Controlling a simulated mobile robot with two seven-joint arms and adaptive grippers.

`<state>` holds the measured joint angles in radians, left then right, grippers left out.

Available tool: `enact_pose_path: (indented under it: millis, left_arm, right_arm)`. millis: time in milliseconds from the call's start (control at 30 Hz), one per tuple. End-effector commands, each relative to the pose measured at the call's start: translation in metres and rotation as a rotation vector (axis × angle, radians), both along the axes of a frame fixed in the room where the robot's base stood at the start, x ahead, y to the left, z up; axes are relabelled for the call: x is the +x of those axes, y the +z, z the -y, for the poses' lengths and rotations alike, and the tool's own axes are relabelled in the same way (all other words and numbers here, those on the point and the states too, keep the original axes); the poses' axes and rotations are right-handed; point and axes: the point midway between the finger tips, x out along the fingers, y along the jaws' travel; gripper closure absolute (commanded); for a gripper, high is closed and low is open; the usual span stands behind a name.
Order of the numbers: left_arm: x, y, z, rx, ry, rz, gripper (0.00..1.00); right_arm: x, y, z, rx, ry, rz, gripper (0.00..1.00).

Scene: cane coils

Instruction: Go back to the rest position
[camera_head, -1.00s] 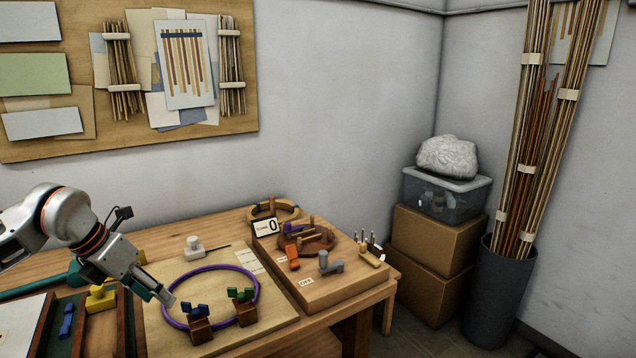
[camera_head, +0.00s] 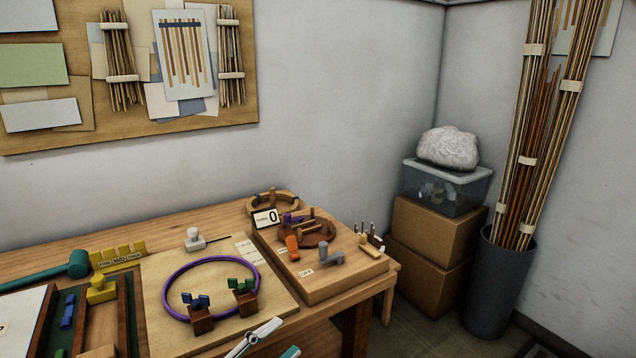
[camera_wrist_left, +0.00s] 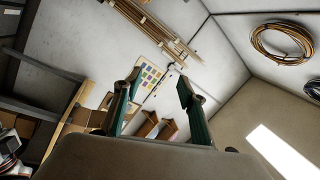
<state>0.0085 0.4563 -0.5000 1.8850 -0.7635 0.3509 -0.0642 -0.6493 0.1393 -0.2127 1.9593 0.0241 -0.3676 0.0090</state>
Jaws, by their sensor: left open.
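My left gripper (camera_head: 272,342) shows only in part at the bottom edge of the head view, in front of the table's front edge. Its two green-padded fingers stand apart in the left wrist view (camera_wrist_left: 157,88), with nothing between them. The purple ring (camera_head: 211,259) lies on the pale board (camera_head: 160,335), apart from the gripper. Two wooden blocks with blue clips (camera_head: 196,300) and green clips (camera_head: 241,285) stand at the ring's front side. My right gripper shows in neither view.
A wooden platform (camera_head: 330,286) with pegs and a counter card (camera_head: 265,220) stands right of the board. A green mallet (camera_head: 78,264), a yellow rack (camera_head: 118,256) and a tray (camera_head: 131,320) are at left. Boxes (camera_head: 435,235) and a cane bin (camera_head: 492,290) stand right.

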Motion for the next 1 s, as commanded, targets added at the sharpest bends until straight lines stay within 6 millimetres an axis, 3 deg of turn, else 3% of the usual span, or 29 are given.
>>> enact_pose_path:
  millis: [133,233,400,500,700,1000]
  left_arm:
    - [-0.009,-0.067,-0.038,-0.173,0.213,-0.307,0.59]
    - [-0.029,-0.124,-0.067,-0.264,0.356,-0.526,0.59]
    - [-0.087,-0.212,-0.103,-0.370,0.552,-0.858,0.59]
    - [-0.122,-0.249,-0.115,-0.407,0.631,-1.002,0.59]
    - [-0.163,-0.283,-0.125,-0.443,0.706,-1.151,0.59]
    - [-0.168,-0.287,-0.125,-0.446,0.713,-1.168,0.59]
  right_arm:
    - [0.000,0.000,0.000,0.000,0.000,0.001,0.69]
    - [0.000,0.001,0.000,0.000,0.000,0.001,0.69]
    - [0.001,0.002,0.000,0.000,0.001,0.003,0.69]
    - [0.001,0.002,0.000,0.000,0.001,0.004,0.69]
    - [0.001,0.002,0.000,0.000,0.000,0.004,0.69]
    - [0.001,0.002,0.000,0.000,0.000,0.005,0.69]
